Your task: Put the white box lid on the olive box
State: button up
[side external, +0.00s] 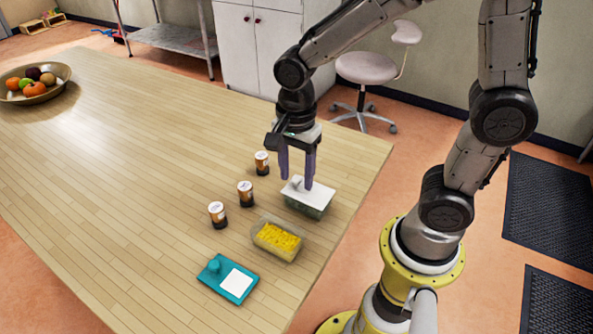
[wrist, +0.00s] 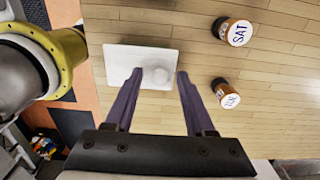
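The white box lid (side external: 317,192) is a flat rectangle with a round white knob. In the side view it lies over the olive box (side external: 306,210), whose dark green side shows below it. I cannot tell whether it is fully seated. In the wrist view the lid (wrist: 125,68) hides the box, and the knob (wrist: 156,75) lies just beyond and between my fingertips. My gripper (side external: 297,182) points down over the lid, its two purple fingers apart. In the wrist view my gripper (wrist: 158,73) is open, with a gap on both sides of the knob.
A clear container with yellow contents (side external: 277,240) and a teal lid with a white square (side external: 228,278) lie nearer the camera. Several labelled jars (side external: 245,194) stand left of the box. A fruit bowl (side external: 62,73) is far left. The wooden table (side external: 130,150) between is clear.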

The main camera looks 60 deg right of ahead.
aim_at(296, 177)
notch_tip(296, 177, up, 13)
jog(key=s+d+f+n+t, duration=0.1)
jog(key=s+d+n+t, duration=0.1)
jog(key=s+n, duration=0.3)
jog(key=s+d+f+n+t, duration=0.1)
jog(key=s+n, duration=0.4)
jog(key=n, duration=0.8)
jog(key=d+t, duration=0.1)
jog(key=t, duration=0.1)
jog(key=shift+s+d+t, duration=0.2)
jog(key=shift+s+t, duration=0.1)
jog(key=shift+s, duration=0.05)
